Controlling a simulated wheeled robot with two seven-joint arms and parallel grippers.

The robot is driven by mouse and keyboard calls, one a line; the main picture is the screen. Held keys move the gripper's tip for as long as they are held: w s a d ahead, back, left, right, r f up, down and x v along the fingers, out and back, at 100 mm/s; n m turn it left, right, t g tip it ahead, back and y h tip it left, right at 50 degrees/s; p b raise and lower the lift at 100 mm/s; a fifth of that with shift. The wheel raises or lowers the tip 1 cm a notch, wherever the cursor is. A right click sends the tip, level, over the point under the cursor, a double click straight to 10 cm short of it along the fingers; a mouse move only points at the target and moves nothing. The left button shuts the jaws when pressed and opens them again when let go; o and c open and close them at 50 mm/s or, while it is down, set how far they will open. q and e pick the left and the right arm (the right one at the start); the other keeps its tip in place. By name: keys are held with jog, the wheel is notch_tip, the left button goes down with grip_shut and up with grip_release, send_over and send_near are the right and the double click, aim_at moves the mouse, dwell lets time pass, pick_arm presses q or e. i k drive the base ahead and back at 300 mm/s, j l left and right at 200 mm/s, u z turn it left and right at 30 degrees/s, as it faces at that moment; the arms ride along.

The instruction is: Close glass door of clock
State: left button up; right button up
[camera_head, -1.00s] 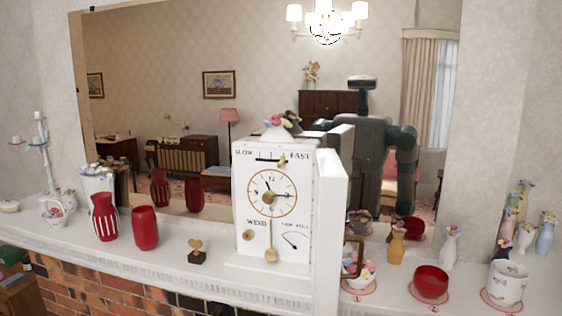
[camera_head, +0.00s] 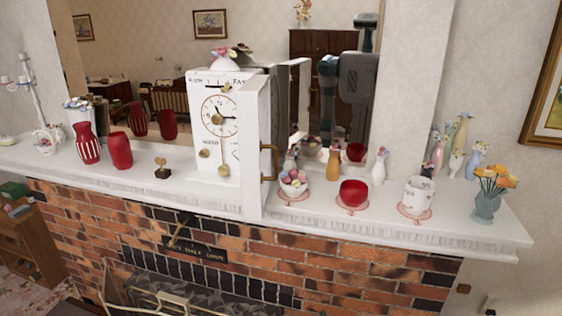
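The white clock (camera_head: 205,132) stands on the mantel, left of the picture's middle, with its dial, pendulum and printed face uncovered. Its door (camera_head: 254,160) stands open at the clock's right side, swung out toward me and seen nearly edge-on as a tall white frame. The door covers part of the clock's right edge. A brass handle (camera_head: 268,162) is on the door's right side. The door's glass is hard to make out at this angle. Neither of my grippers is in view.
Left of the clock are a small gold heart ornament (camera_head: 162,169) and red vases (camera_head: 120,150). Right of the door stand a bowl of colored balls (camera_head: 294,184), a red bowl (camera_head: 353,193) and a white pot (camera_head: 418,194). A mirror behind reflects the room and my body.

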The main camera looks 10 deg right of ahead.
aim_at(253, 98)
jog(key=k+l+u, duration=0.3)
jog(key=k+l, duration=0.4)
jog(key=l, duration=0.15)
